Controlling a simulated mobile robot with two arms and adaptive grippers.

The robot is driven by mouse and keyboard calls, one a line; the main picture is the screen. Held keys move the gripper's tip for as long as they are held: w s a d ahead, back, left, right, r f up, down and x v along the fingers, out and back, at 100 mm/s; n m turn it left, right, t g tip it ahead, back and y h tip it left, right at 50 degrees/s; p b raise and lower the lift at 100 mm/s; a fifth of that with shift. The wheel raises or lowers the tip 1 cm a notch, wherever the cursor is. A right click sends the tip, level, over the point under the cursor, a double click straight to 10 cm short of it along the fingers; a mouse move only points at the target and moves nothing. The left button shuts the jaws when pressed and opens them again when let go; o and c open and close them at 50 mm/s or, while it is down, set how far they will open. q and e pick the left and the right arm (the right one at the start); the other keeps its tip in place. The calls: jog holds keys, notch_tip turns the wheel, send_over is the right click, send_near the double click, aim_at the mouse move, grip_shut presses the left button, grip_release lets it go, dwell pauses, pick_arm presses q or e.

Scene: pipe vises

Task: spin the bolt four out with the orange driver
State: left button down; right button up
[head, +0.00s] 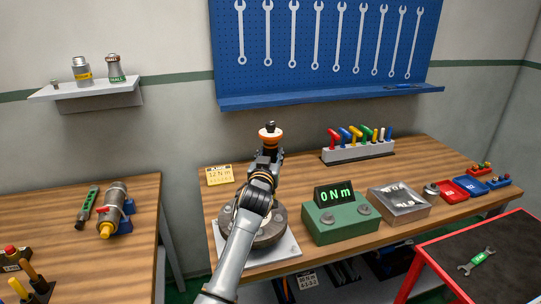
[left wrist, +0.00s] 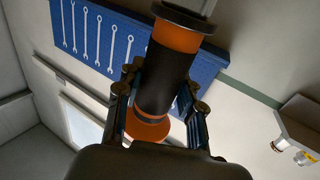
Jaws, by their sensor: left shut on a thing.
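The orange driver (head: 270,133), orange and black, is held upright above the workbench, and it also shows large in the left wrist view (left wrist: 167,78). My left gripper (head: 268,152) is shut around its dark middle, with a finger on each side in the left wrist view. A round grey metal flange (head: 278,228) sits on a pale plate under my left arm. The arm covers much of it. Bolt four cannot be made out. My right gripper is not in view.
A green box reading "0 Nm" (head: 340,226) stands right of the flange, then a grey metal tray (head: 398,205) and red and blue bins (head: 468,188). A yellow "12 Nm" card (head: 219,175) lies behind left. A rack of coloured tools (head: 358,150) stands at the back. A wrench (head: 477,261) lies on the red-edged cart.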

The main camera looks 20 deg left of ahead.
aim_at(269, 143)
pick_arm(q)
jog(key=shift+s+f, duration=0.1)
jog(key=shift+f, duration=0.25)
dwell(1.1)
jog(key=shift+r, duration=0.15)
jog(key=shift+r+p, duration=0.95)
jog(key=shift+r, duration=0.1)
jog(key=shift+r+p, duration=1.2)
jog(key=shift+r, duration=0.5)
jog(key=shift+f, duration=0.1)
